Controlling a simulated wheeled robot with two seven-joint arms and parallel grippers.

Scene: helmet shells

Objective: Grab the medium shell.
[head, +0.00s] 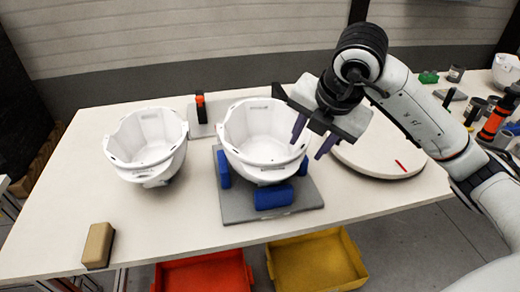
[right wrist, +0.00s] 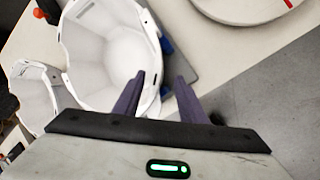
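Two white helmet shells lie open side up on the table. One shell (head: 147,143) sits at the left directly on the table. The other shell (head: 262,143) rests on a grey base with blue blocks; it also shows in the right wrist view (right wrist: 105,50). I cannot tell for sure which is the medium one. My right gripper (head: 312,147) is open, its purple fingers pointing down at the right rim of the shell on the base. In the right wrist view its fingers (right wrist: 157,97) are apart, the left one overlapping that rim; contact is unclear. My left gripper is not in view.
The grey base (head: 240,212) with blue blocks (head: 273,197) holds the shell. A round white disc (head: 385,155) lies to the right. A tan block (head: 98,245) is at the front left. Red (head: 205,272) and yellow (head: 316,262) bins stand below the front edge.

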